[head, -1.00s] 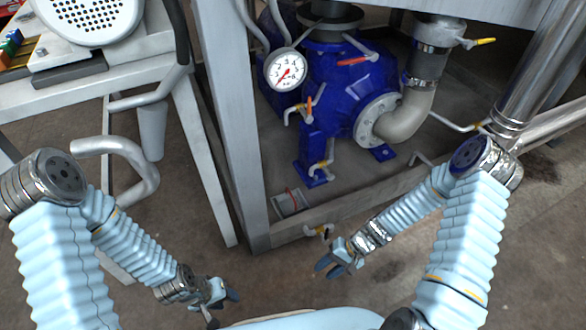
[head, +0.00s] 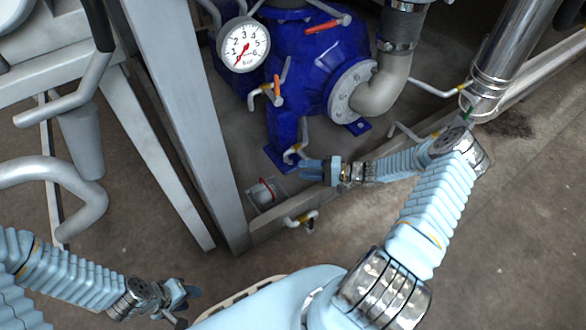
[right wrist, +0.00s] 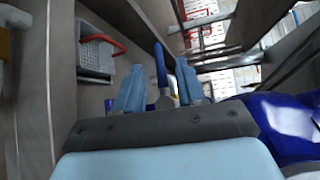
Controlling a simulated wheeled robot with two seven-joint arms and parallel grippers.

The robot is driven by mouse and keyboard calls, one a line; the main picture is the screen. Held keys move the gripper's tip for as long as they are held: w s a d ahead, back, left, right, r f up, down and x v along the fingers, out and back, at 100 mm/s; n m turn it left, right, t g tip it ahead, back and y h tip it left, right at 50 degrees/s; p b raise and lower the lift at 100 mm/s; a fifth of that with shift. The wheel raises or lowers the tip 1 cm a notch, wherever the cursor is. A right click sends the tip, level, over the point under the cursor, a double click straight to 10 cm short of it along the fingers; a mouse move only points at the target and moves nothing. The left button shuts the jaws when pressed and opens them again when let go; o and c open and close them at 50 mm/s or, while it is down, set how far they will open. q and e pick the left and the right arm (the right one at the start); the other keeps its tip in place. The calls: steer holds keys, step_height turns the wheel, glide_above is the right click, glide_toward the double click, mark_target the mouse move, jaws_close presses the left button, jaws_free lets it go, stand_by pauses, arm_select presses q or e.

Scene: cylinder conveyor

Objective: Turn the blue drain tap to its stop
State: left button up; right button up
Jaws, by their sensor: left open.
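The blue drain tap (head: 294,151) sits low on the front of the blue pump, with a yellow band on its pipe. In the right wrist view its blue lever (right wrist: 160,66) stands between my fingers, with gaps on both sides. My right gripper (head: 308,168) is beside the tap in the head view; the right wrist view shows it (right wrist: 160,88) open around the lever, not shut on it. In the head view my gripper and the small scale make the lever hard to see. My left gripper (head: 188,296) is open and empty, low at the left.
The blue pump (head: 318,65) carries a gauge (head: 243,45) and taps with orange (head: 277,86) and red (head: 324,26) levers. The frame's leg (head: 185,110) and low rail (head: 335,200) bound the space.

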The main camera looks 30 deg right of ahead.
mark_target(294, 168)
steer(key=shift+x, duration=2.35)
steer(key=shift+c, duration=0.5)
jaws_close()
